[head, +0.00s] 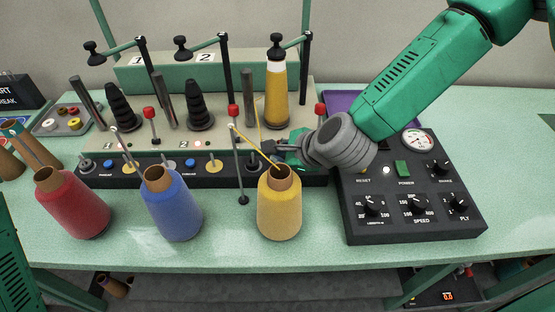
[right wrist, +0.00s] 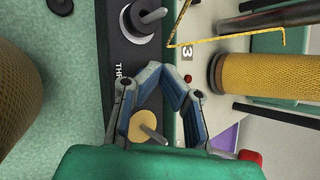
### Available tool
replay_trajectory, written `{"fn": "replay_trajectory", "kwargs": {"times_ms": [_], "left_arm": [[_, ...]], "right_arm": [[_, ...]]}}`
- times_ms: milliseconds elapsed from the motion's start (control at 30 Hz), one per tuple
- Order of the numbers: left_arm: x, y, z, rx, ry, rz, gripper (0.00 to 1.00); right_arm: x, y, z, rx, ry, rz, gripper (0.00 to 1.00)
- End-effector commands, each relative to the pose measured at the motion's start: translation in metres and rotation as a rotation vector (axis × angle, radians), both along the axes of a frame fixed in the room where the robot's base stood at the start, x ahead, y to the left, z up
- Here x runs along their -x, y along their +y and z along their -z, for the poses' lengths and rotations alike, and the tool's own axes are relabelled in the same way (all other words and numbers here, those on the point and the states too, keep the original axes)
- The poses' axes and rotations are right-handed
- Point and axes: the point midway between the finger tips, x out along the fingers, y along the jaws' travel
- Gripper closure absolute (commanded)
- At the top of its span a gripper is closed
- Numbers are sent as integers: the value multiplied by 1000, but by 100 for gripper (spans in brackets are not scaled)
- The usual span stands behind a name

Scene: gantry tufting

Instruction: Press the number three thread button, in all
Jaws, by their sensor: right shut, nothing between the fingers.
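The three-station winding machine (head: 240,140) has a dark front strip with discs and buttons. My right gripper (head: 268,148) is at the third station, just above that strip. In the right wrist view its fingers (right wrist: 168,72) meet at the tips, shut and empty. Under them is the strip (right wrist: 120,60), with the start of a "THR" label between a grey disc (right wrist: 143,18) and a yellow disc (right wrist: 145,126). The number three thread button is not visible; the fingers cover that stretch. Contact cannot be told. The "3" mark (right wrist: 187,52) and a small red light (right wrist: 188,78) are beside the fingertips.
Red (head: 73,207), blue (head: 172,210) and yellow (head: 279,212) cones stand along the table front. A yellow thread runs close to my gripper. A yellow-wound spool (head: 276,97) stands behind it. A dark control box (head: 415,220) is at the right.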

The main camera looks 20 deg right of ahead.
Motion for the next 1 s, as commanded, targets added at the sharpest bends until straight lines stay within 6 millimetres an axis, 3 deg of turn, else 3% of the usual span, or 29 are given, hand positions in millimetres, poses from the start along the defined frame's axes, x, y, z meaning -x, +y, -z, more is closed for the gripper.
{"fn": "replay_trajectory", "kwargs": {"times_ms": [367, 733, 1000], "left_arm": [[0, 0, 1, 0, 0, 0, 51], [0, 0, -14, 0, 0, 0, 51], [0, 0, -13, 0, 0, 0, 51]], "right_arm": [[0, 0, 1, 0, 2, 1, 100], [0, 0, -16, -1, 0, 1, 100], [0, 0, -15, -1, 1, 0, 100]]}}
